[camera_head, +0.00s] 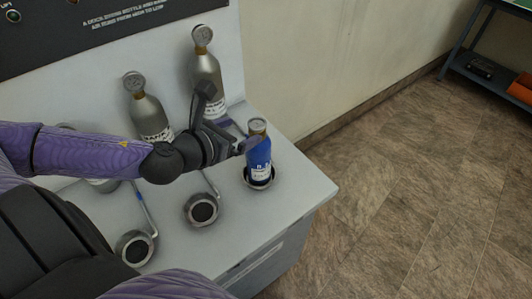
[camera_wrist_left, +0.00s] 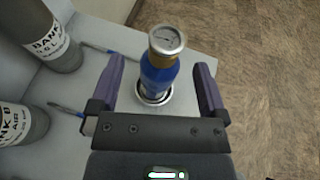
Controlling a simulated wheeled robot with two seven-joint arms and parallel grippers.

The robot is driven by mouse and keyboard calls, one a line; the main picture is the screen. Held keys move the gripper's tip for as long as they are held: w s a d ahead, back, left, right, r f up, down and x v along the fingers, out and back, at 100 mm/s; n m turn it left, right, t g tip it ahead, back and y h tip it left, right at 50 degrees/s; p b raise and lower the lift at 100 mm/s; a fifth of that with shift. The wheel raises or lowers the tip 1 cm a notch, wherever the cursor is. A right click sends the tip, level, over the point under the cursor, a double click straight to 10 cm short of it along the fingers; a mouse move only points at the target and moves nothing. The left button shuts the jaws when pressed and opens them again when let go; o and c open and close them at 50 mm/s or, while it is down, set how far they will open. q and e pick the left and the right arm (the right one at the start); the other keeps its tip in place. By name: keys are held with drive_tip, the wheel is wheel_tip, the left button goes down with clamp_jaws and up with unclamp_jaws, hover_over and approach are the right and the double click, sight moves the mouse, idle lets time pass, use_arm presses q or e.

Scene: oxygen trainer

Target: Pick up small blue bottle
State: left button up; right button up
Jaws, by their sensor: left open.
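The small blue bottle (camera_head: 259,158) stands upright in a round holder (camera_head: 259,183) near the right end of the grey bench. It has a brass neck and a round gauge on top. In the left wrist view the bottle (camera_wrist_left: 158,78) is between the two purple fingers. My left gripper (camera_head: 246,137) is open around the bottle's upper part. In the left wrist view a gap shows on both sides between the bottle and the fingers of my left gripper (camera_wrist_left: 160,85). My right gripper is not in view.
Grey bank bottles (camera_head: 147,113) (camera_head: 207,72) with gauges stand against the back panel. An empty round holder (camera_head: 201,209) and another (camera_head: 134,248) are on the bench top (camera_head: 298,190). A blue shelf (camera_head: 488,75) stands far right. The tiled floor between is clear.

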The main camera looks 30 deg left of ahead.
sight(262, 124)
use_arm(q)
drive_tip(key=x, duration=0.2)
drive_tip(key=shift+w+f, duration=0.2)
drive_tip(key=shift+w, duration=0.05)
drive_tip(key=x, duration=0.5)
drive_tip(key=shift+d+r, duration=0.15)
drive_tip(key=shift+d, duration=0.15)
drive_tip(key=shift+s, duration=0.1)
drive_tip(key=shift+c, duration=0.2)
clamp_jaws()
idle(0.6)
